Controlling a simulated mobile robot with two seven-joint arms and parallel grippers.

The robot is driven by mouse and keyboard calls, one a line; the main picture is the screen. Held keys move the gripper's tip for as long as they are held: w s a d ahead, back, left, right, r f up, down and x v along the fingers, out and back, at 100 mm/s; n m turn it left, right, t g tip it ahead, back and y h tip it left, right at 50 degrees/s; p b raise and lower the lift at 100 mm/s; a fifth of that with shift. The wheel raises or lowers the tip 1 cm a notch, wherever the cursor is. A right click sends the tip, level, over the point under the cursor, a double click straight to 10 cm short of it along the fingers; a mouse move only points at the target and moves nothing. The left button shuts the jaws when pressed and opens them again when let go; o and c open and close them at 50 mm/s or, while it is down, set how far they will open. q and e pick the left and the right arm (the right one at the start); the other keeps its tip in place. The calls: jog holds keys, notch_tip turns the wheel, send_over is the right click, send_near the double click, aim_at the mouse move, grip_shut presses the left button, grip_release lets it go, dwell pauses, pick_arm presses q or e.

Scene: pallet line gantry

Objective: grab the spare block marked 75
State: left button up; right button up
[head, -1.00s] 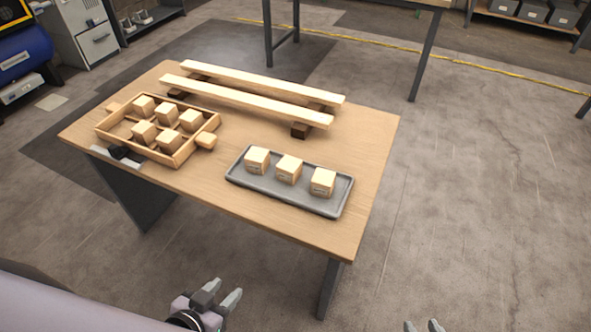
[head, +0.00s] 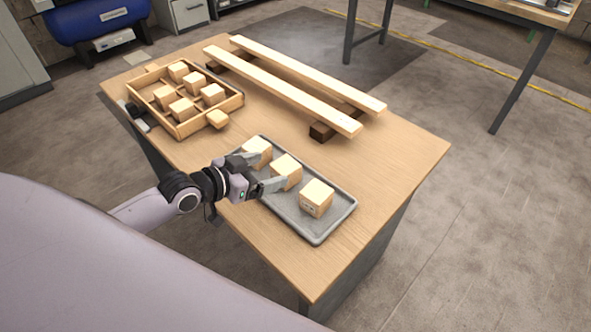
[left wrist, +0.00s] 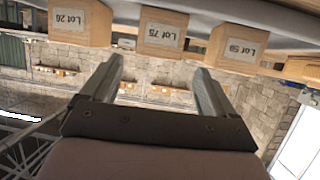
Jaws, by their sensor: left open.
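The block marked 75 (left wrist: 162,34) is a pale wooden cube with a white "Lot 75" label. It is the middle of three blocks in the left wrist view, and the middle block (head: 286,171) on the grey tray (head: 318,236) in the head view. Neighbours read Lot 26 (left wrist: 73,20) and Lot 50 (left wrist: 238,48). My left gripper (head: 270,171) is open and empty. Its fingertips (left wrist: 159,66) point at the 75 block, one toward each side; I cannot tell whether they touch it. My right gripper is out of view.
A wooden divided box (head: 181,135) with several similar cubes stands left on the table (head: 402,160). Two long planks (head: 285,90) lie on dark supports behind the tray. The table's right end is clear.

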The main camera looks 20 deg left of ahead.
aim_at(281, 168)
pick_arm(q)
jog(key=shift+b+x, duration=0.35)
jog(key=shift+x, duration=2.95)
jog(key=shift+d+f, duration=0.1)
jog(key=shift+s, duration=0.1)
jog(key=c, duration=1.1)
